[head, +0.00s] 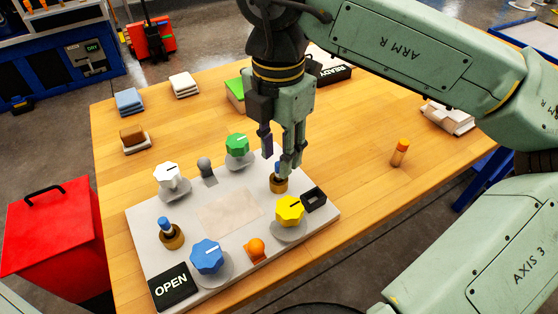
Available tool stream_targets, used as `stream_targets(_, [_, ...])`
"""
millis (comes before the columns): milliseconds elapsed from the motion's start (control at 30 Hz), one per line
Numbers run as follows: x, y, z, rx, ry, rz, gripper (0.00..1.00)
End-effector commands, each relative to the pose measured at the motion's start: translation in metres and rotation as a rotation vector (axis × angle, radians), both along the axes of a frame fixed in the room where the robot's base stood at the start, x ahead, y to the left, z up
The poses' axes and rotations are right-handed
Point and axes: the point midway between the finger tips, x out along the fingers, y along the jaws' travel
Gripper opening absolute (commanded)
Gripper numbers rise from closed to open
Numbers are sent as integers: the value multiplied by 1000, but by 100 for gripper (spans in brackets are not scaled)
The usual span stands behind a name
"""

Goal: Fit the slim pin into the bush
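A slim blue pin (277,167) stands upright at a brass bush (279,186) on the right part of the grey panel (140,222). How deep it sits is hard to see, because a finger partly covers it. My gripper (279,162) is just above this bush, pointing down. Its fingers are apart, with a gap between them near the pin's top; no firm grip on the pin shows. A second blue pin (164,223) stands in another brass bush (172,239) at the panel's left, slightly tilted in the picture.
Blue (207,257), yellow (289,210), green (237,145) and white (166,176) knobs stand up from the panel. An orange-topped cylinder (400,152) stands on the table's clear right side.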

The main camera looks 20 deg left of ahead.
Motion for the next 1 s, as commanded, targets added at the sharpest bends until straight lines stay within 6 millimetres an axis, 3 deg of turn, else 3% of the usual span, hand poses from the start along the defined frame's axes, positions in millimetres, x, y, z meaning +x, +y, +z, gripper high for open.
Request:
stream_targets(200, [1,0,49,-1,-3,-5,31])
stream_targets(400, [1,0,79,-2,-2,-3,31])
stream_targets(600, [0,0,90,-1,0,-1,31])
stream_targets(1000, [0,0,90,-1,0,0,31])
